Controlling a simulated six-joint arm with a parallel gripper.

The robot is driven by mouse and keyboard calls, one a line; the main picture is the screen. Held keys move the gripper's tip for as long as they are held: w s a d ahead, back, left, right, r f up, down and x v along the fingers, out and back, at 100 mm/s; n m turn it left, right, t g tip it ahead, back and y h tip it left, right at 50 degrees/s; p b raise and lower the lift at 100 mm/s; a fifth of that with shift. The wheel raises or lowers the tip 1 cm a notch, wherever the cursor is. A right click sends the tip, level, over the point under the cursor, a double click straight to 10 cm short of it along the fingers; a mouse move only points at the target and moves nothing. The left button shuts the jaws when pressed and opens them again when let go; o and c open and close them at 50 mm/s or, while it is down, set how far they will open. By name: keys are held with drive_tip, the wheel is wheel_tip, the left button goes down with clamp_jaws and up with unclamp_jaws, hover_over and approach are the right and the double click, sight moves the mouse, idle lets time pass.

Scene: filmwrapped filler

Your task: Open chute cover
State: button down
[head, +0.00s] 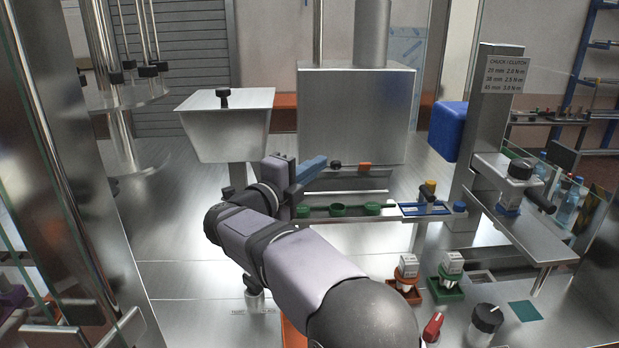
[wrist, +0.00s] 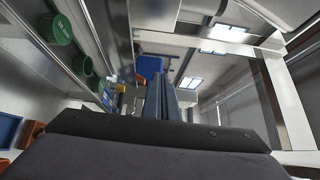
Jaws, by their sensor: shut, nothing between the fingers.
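A steel hopper (head: 222,135) with sloping sides stands left of centre in the head view. A flat cover (head: 240,99) lies on its top, with a black knob (head: 223,97) on it. I cannot tell for sure that this is the chute cover. My gripper (head: 312,165) is to the right of the hopper and lower than its cover, apart from it. Its blue-grey fingers are together and empty, pointing to the right and away. The fingers also show in the wrist view (wrist: 168,92), pointing up the picture.
A rail with green cups (head: 338,210) runs just beyond and below my gripper. A large steel box (head: 356,115) stands behind it. A blue box (head: 448,130) hangs on a post (head: 490,110) at the right. Capped parts in red (head: 404,288) and green (head: 446,288) holders stand in front.

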drive_tip(key=s+d+r+m+g+h+b, duration=0.2)
drive_tip(key=s+d+r+m+g+h, duration=0.15)
drive_tip(key=d, duration=0.75)
drive_tip(key=s+d+r+m+g+h+b, duration=0.2)
drive_tip(key=s+d+r+m, duration=0.15)
drive_tip(key=d, duration=0.75)
drive_tip(key=s+d+r+m+h, duration=0.1)
drive_tip(key=s+d+r+h, duration=0.25)
drive_tip(key=d+r, duration=0.4)
drive_tip(key=a+r+n+t+y+b, duration=0.1)
drive_tip(key=a+r+n+t+y, duration=0.15)
drive_tip(key=r+n+t, duration=0.65)
drive_tip(key=w+a+f+n+t+y, duration=0.1)
drive_tip(key=w+a+n+t+y, duration=0.1)
drive_tip(key=w+a+n+y, duration=0.45)
drive_tip(key=w+a+f+n+t+y, duration=0.1)
drive_tip(key=a+n+y, duration=0.3)
drive_tip(key=a+y, duration=0.55)
wheel_tip(320, 180, down, 18)
drive_tip(key=s+a+m+g+y, duration=0.2)
drive_tip(key=g+y, duration=0.1)
drive_tip(key=g, duration=0.5)
drive_tip(key=shift+s+a+g, duration=0.35)
drive_tip(key=shift+s+a, duration=0.05)
